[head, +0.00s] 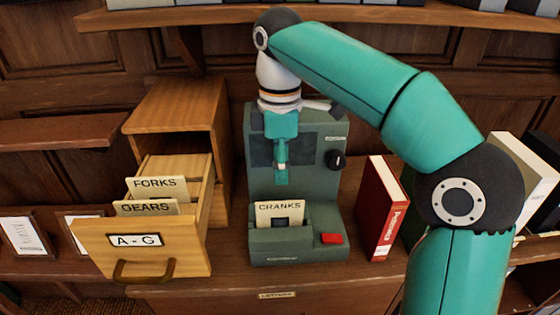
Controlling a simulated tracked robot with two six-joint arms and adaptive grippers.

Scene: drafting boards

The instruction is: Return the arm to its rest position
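My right arm (345,72) comes in from the right, arches over the bench and bends down at its wrist. My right gripper (281,163) points down in front of the upper part of the grey-green machine (335,190). It is above and apart from the CRANKS card (280,209), which stands upright in the machine's front tray. The fingers are small and seen too narrowly to tell whether they are open or shut. I see no card at their tips. My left gripper is not in view.
A wooden A-G drawer (190,255) is pulled out of its cabinet (180,100), left of the machine. It holds a FORKS card (157,188) and a GEARS card (147,207). A red book (381,210) stands right of the machine. A shelf (215,14) runs overhead.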

